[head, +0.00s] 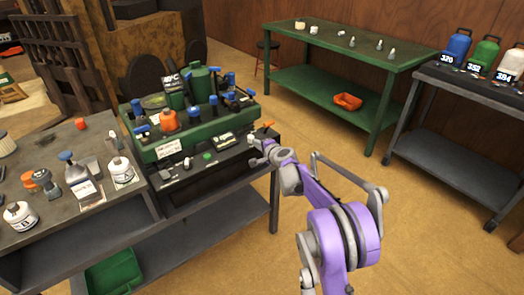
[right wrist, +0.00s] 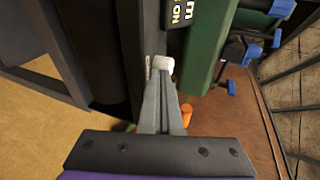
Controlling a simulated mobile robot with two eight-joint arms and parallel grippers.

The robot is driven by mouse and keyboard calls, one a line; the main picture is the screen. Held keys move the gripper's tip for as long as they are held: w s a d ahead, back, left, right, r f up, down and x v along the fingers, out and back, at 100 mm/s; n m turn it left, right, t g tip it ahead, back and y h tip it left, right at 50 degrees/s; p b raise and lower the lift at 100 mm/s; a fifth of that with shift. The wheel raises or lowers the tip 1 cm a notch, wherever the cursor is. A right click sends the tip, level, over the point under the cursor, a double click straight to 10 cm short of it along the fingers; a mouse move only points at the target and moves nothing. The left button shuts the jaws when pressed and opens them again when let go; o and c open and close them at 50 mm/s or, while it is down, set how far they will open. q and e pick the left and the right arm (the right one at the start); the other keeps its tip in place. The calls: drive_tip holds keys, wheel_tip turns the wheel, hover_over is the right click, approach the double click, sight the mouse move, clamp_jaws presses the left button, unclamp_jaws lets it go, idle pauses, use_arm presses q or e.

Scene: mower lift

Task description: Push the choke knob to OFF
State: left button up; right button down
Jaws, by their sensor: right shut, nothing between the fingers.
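My right gripper (head: 255,150) is shut and empty at the right front corner of the green mower-like unit (head: 200,133). In the right wrist view its pale fingertips (right wrist: 162,64) are together beside a dark panel edge. A small orange knob-like part (head: 268,125) stands just behind the gripper; an orange piece (right wrist: 187,113) also shows beside the fingers, partly hidden. I cannot tell for sure which part is the choke knob. A dark label (right wrist: 183,12) with partly cut-off white lettering, including "ON", lies beyond the fingertips. My left gripper is not in view.
A grey bench (head: 75,139) at left holds bottles and cans. A green table (head: 345,48) with small parts stands at the back, with an orange tray (head: 348,101) on its shelf. A dark cart (head: 440,75) with numbered jugs is at right. The floor between is clear.

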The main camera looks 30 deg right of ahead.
sight(250, 137)
drive_tip(key=shift+w, duration=0.4)
drive_tip(key=shift+w+a+r, duration=0.1)
drive_tip(key=shift+w+r, duration=0.05)
drive_tip(key=shift+w, duration=1.65)
drive_tip(key=shift+s+p, duration=0.1)
drive_tip(key=shift+p, duration=0.2)
